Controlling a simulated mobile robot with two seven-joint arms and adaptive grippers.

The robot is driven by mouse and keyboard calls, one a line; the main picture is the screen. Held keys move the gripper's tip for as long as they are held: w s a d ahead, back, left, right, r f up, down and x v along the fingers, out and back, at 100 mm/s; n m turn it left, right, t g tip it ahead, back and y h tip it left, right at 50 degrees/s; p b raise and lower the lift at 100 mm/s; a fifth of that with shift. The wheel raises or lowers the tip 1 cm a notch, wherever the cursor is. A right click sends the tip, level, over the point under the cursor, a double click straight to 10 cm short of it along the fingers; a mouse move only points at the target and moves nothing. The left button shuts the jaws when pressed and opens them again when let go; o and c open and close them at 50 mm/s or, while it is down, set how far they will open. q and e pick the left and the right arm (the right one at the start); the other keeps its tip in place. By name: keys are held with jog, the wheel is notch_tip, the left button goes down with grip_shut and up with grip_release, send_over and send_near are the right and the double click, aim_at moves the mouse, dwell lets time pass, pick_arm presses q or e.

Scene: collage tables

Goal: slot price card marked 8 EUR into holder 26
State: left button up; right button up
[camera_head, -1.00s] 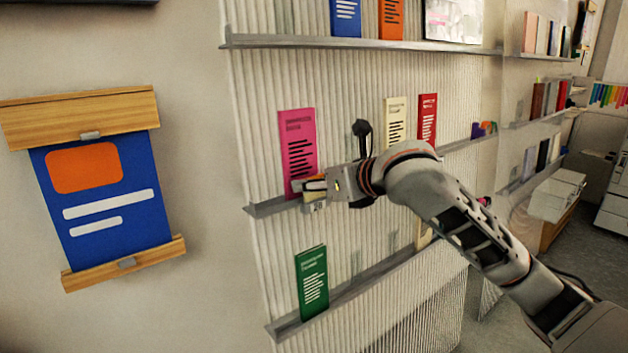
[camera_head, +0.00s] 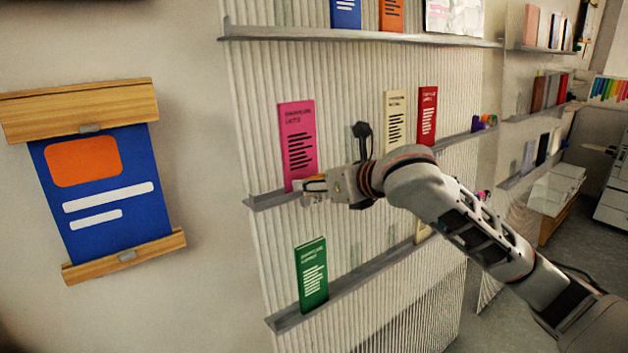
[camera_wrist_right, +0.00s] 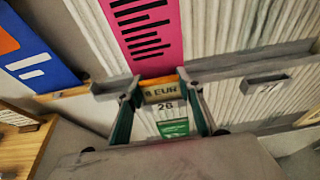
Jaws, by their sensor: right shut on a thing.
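The price card marked 8 EUR (camera_wrist_right: 160,92), with an orange upper edge, is between the fingers of my right gripper (camera_wrist_right: 158,86), which is shut on it. Holder 26 (camera_wrist_right: 166,106), a small pale clip with its number, is directly below the card at the shelf's front edge. The card appears at or in the holder's top; I cannot tell how deep it sits. In the head view my right gripper (camera_head: 318,186) is at the left end of the middle shelf, in front of the pink booklet's foot. My left gripper is not in view.
The pink booklet (camera_head: 297,140) stands right behind the gripper on the middle shelf (camera_head: 265,200). Holder 27 (camera_wrist_right: 268,83) is to the right on the shelf edge. A green booklet (camera_head: 312,275) stands on the shelf below. A blue poster (camera_head: 100,195) hangs at the left.

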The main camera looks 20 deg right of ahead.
jog(key=shift+f, duration=0.15)
jog(key=o, duration=1.2)
jog(key=shift+w+r, duration=0.2)
jog(key=shift+r, duration=2.55)
jog(key=v, duration=0.4)
jog(key=f+v, duration=0.1)
jog(key=v, duration=0.2)
jog(key=shift+s, duration=0.2)
